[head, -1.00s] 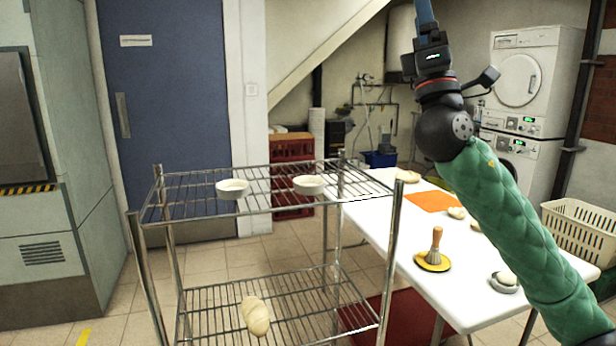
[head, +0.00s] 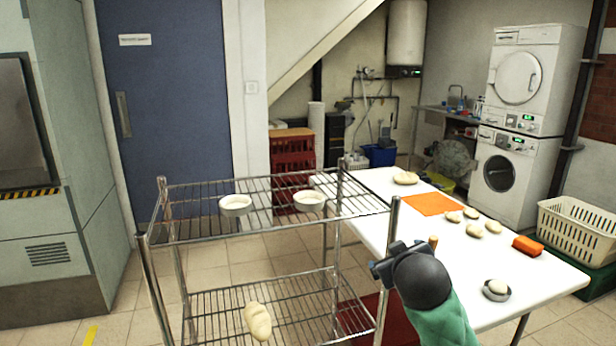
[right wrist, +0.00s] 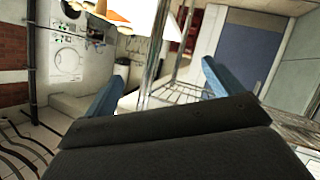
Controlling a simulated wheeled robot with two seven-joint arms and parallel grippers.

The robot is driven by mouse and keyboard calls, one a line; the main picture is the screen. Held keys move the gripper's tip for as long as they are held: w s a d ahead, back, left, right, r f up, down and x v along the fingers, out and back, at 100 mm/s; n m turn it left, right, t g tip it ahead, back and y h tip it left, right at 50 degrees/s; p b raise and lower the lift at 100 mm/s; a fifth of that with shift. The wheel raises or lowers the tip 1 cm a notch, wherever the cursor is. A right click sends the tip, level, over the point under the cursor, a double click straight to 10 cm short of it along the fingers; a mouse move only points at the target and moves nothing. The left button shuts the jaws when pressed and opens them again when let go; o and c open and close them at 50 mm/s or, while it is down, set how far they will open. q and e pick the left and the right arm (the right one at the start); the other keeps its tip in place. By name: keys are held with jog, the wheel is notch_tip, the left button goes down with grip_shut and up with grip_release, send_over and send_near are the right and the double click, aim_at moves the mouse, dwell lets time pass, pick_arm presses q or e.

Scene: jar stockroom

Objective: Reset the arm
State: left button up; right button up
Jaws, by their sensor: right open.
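My right arm comes in from the bottom right of the head view, with its green sleeve and dark wrist low in front of the white table. My right gripper (head: 388,262) is beside the right front post of the wire rack (head: 190,238). In the right wrist view its two blue fingers (right wrist: 163,72) stand wide apart with nothing between them. My left gripper is not in view.
The white table (head: 375,190) bears an orange mat (head: 430,204), dough pieces, an orange block (head: 527,246) and a small bowl (head: 497,291). The brush is mostly hidden behind my arm.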

jog(key=s+a+f+m+g+y+p, duration=0.1)
jog(key=s+a+f+g+p, duration=0.15)
jog(key=s+f, duration=0.6)
jog(key=s+a+f+g+y+p, duration=0.2)
jog(key=s+f+g+p, duration=0.2)
jog(key=s+f, duration=0.5)
pick_arm(q)
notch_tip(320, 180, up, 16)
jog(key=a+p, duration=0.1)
jog(key=p, duration=0.3)
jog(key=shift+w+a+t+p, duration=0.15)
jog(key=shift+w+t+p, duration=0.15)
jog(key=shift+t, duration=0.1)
pick_arm(e)
jog(key=s+f+g, duration=0.1)
jog(key=s+f, duration=0.3)
jog(key=s, duration=0.3)
jog(key=s+f+g, duration=0.2)
jog(key=s+f, duration=0.2)
jog(key=s, duration=0.3)
jog(key=s+a+f+m+g, duration=0.1)
jog(key=s+f, duration=0.3)
jog(key=s, duration=0.3)
jog(key=shift+g, duration=0.35)
jog(key=shift+s+a, duration=0.1)
